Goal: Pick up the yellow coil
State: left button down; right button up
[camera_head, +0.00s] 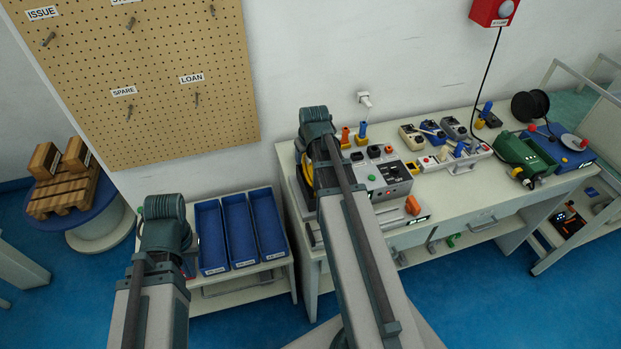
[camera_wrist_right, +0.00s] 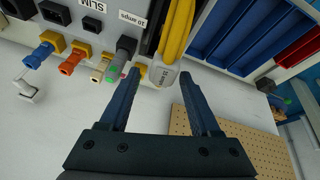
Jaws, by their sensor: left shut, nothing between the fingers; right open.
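The yellow coil (camera_head: 307,170) shows only as a thin strip at the left end of the workbench, mostly hidden behind my right arm. In the right wrist view the yellow coil (camera_wrist_right: 178,30) hangs as looped strands with a white printed tag at its lower end. My right gripper (camera_wrist_right: 160,77) is open, and the tag end of the coil appears between its fingertips. I cannot tell whether the fingers touch it. My left arm is at the lower left in the head view; its gripper is hidden.
A grey test unit (camera_head: 388,178) stands on the workbench just right of the coil, with coloured plugs (camera_wrist_right: 72,55) near my right fingers. Blue bins (camera_head: 238,230) stand on a lower table to the left. A pegboard (camera_head: 150,70) is on the wall behind.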

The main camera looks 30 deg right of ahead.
jog(key=shift+b+x, duration=0.45)
jog(key=shift+x, duration=0.55)
jog(key=shift+r, duration=0.1)
jog(key=shift+c, duration=0.5)
grip_shut()
